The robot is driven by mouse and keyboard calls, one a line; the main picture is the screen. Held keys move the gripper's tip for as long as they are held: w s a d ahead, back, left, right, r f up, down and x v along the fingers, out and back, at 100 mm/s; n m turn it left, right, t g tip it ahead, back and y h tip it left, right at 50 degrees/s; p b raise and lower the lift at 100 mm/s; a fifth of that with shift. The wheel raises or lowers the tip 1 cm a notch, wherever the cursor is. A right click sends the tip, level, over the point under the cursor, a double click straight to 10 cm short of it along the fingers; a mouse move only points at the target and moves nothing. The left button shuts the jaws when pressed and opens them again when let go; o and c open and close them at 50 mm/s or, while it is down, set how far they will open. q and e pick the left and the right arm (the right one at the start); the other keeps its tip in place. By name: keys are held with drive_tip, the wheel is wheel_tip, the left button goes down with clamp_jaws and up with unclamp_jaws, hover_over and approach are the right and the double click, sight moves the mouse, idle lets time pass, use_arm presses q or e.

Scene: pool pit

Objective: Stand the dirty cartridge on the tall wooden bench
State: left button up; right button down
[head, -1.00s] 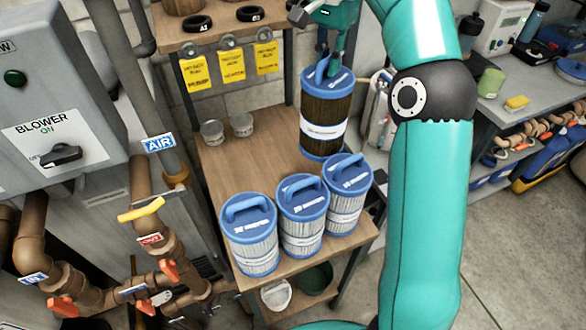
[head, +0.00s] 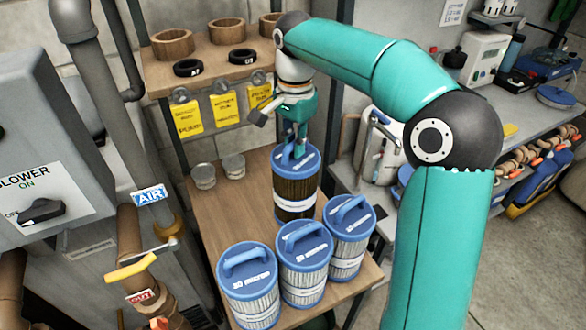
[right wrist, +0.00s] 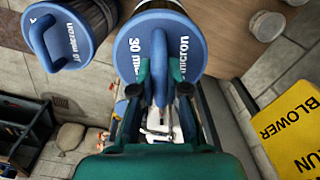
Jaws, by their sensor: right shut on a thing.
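The dirty cartridge (head: 296,190) has a dark brown pleated body, a white band and a blue lid with a loop handle. My right gripper (head: 300,138) is shut on that handle from above; the right wrist view shows the handle between its fingers (right wrist: 160,90) and the blue lid (right wrist: 160,30) marked "30 micron". The cartridge is upright over the back right part of the wooden bench (head: 225,205), behind the clean cartridges. Its base is partly hidden, so I cannot tell whether it touches the bench top. My left gripper is not in view.
Three clean white cartridges, left (head: 248,285), middle (head: 304,265) and right (head: 348,238), stand along the bench front. Two small tins (head: 218,170) stand behind. A shelf (head: 215,65) with rings and yellow tags (head: 223,108) is above. The bench's left middle is clear.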

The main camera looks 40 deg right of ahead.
sight(295, 165)
drive_tip(key=shift+f, duration=2.85)
drive_tip(key=shift+f, duration=0.15)
drive_tip(key=c, duration=1.2)
unclamp_jaws()
drive_tip(key=shift+s, duration=0.1)
wheel_tip(295, 165, up, 11)
drive_tip(key=shift+p, duration=0.4)
drive_tip(key=shift+r, duration=0.65)
